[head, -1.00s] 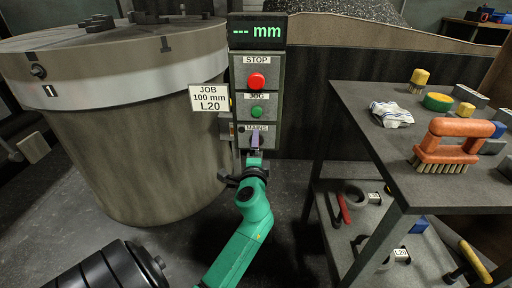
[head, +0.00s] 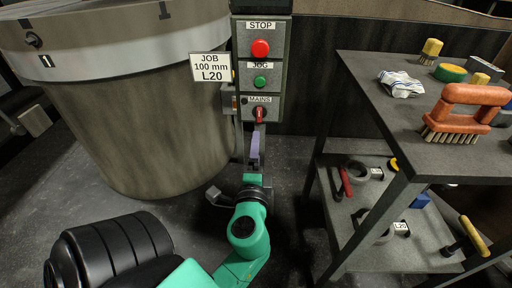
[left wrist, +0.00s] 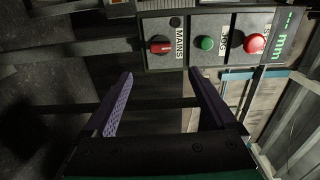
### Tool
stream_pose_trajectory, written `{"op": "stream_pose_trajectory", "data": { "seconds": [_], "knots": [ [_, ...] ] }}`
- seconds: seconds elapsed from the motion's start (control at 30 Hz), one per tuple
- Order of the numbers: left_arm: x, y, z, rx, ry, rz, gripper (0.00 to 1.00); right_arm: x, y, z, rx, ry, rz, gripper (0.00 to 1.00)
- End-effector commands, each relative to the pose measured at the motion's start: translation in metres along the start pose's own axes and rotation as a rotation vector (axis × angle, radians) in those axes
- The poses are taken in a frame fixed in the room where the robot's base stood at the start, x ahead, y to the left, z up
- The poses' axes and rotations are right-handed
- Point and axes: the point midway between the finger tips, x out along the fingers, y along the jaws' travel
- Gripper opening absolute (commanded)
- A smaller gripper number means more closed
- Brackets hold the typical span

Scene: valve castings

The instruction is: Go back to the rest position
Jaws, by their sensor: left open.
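My left gripper (head: 255,150) is open and empty, just below and in front of the control box (head: 273,104), with clear space to the red mains switch (head: 259,115). The switch handle stands upright in the head view. In the left wrist view, the two purple fingers of the left gripper (left wrist: 160,100) are spread wide, with the mains switch (left wrist: 160,45) beyond them. The right gripper does not show.
A large round tank (head: 140,120) stands left of the box. On the right, a table (head: 400,120) holds an orange-handled brush (head: 465,112) and a rag (head: 401,86). Its lower shelf (head: 420,250) holds tools. Dark floor lies between.

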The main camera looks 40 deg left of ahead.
Motion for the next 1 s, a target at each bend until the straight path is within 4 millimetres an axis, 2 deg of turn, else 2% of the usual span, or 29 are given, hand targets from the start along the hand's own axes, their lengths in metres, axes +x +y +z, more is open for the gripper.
{"op": "stream_pose_trajectory", "data": {
  "seconds": [0.43, 0.53, 0.57, 0.63, 0.73, 0.83, 0.9, 1.0],
  "knots": [
    [0.001, 0.000, 0.000, -0.001, 0.001, 0.000, 0.90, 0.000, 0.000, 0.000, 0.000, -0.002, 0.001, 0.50],
    [0.001, 0.011, -0.005, -0.045, 0.030, 0.040, 0.90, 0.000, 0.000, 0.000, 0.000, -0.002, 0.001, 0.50],
    [0.000, 0.020, -0.009, -0.081, 0.051, 0.072, 0.90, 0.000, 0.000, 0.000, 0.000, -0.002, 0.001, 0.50],
    [-0.003, 0.051, -0.022, -0.209, 0.120, 0.191, 0.90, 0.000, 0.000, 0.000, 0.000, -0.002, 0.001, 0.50],
    [-0.022, 0.112, -0.053, -0.459, 0.233, 0.446, 0.90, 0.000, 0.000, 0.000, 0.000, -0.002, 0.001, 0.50],
    [-0.055, 0.165, -0.081, -0.688, 0.298, 0.704, 0.90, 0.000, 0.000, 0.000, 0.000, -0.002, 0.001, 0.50],
    [-0.081, 0.193, -0.097, -0.821, 0.315, 0.863, 0.90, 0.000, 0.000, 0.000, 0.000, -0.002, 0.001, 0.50],
    [-0.119, 0.224, -0.114, -0.986, 0.310, 1.071, 0.90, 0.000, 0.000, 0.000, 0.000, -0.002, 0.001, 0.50]
  ]
}}
